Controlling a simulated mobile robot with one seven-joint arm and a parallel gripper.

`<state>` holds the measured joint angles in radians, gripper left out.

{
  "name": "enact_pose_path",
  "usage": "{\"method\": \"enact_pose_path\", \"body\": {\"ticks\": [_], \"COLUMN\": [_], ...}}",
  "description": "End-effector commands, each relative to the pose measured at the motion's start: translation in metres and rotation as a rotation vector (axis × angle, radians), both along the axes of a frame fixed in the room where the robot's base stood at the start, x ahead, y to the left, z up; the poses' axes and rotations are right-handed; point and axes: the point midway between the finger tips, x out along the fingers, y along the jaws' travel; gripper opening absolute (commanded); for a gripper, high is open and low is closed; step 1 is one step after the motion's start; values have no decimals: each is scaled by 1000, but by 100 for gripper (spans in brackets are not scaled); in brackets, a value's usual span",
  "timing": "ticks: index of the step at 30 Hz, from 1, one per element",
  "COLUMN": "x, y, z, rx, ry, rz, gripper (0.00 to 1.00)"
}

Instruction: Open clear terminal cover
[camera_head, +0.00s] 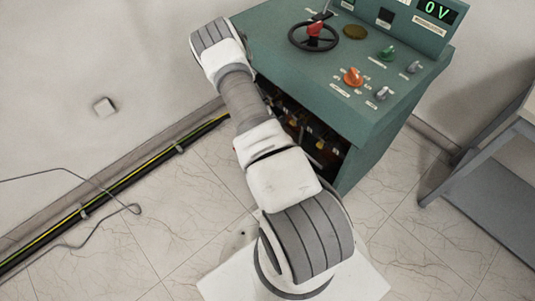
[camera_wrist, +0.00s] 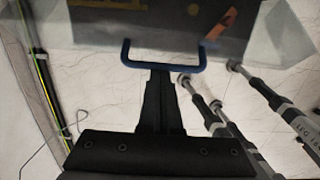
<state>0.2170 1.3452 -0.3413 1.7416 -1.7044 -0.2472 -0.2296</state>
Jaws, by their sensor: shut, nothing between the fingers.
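The clear terminal cover (camera_wrist: 262,42) is at the top of the wrist view, see-through, with an orange warning sticker (camera_wrist: 220,25). A blue U-shaped handle (camera_wrist: 163,65) is on its near edge. My gripper (camera_wrist: 160,72) is shut and empty, its black fingertips right at the middle of the handle's bar. I cannot tell whether they touch it. In the head view, the green transformer console (camera_head: 375,112) has an open front with dark terminals inside. My arm hides the gripper and much of the console's left side there.
The console top carries a handwheel (camera_head: 313,37), an orange knob (camera_head: 352,76) and a 0 V display (camera_head: 437,11). A grey table (camera_head: 487,165) stands at right. A yellow-green striped cable (camera_head: 130,181) runs along the wall.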

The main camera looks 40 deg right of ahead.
Motion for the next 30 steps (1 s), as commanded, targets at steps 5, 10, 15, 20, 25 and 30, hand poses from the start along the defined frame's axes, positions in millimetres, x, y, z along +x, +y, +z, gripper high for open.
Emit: {"method": "enact_pose_path", "body": {"ticks": [5, 10, 15, 20, 25, 30], "x": [1, 2, 3, 4, 5, 5], "y": [-10, -23, -41, -54, -61, -64], "z": [11, 22, 33, 38, 42, 44], "rx": [-4, -4, -3, -3, -2, -1], "ry": [0, 0, 0, 0, 0, 1], "rz": [-1, 1, 1, -1, 1, 0], "gripper": [0, 0, 0, 0, 0, 0]}}
